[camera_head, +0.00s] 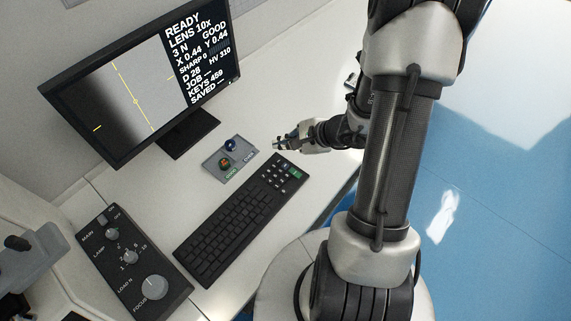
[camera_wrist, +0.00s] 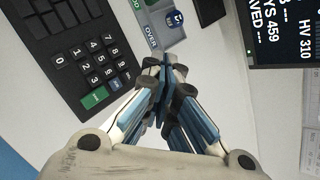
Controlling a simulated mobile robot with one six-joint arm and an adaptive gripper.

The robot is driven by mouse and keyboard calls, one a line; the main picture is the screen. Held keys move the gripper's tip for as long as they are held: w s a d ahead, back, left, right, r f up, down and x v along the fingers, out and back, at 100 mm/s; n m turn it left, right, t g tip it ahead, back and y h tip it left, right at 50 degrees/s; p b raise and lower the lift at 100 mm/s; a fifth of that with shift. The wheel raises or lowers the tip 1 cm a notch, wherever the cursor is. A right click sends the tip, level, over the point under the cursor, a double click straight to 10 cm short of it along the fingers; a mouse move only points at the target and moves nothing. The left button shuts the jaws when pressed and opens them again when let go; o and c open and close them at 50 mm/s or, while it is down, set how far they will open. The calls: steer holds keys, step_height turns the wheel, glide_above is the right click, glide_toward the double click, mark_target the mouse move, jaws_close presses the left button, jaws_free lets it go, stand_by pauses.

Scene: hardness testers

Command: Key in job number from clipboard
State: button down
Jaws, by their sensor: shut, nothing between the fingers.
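My gripper (camera_head: 277,144) is shut and empty above the desk, beyond the number-pad end of the keyboard (camera_head: 225,225). In the wrist view its closed blue fingertips (camera_wrist: 165,78) are beside the number pad (camera_wrist: 95,60), near the grey button box (camera_wrist: 148,28). The pad's digit keys and green key (camera_wrist: 95,98) show clear of the fingers. The monitor (camera_head: 125,88) reads "KEYS 459", with dashes after "JOB" and "SAVED"; part of its text shows in the wrist view (camera_wrist: 285,30). I see no clipboard in either view.
A dark knob panel (camera_head: 118,240) is at the left. Blue floor (camera_head: 470,180) lies at the right.

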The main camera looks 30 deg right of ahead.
steer(key=b, duration=0.6)
glide_above(284, 168)
step_height(284, 168, down, 8)
steer(key=shift+f, duration=0.45)
steer(key=shift+f+b, duration=0.1)
steer(key=shift+b, duration=0.3)
stand_by(0.7)
steer(key=shift+f+b, duration=0.3)
steer(key=shift+b, duration=0.25)
steer(key=shift+f, duration=0.3)
stand_by(0.4)
steer(key=shift+r, duration=0.1)
steer(key=shift+r+p, duration=0.3)
steer(key=shift+r, duration=0.35)
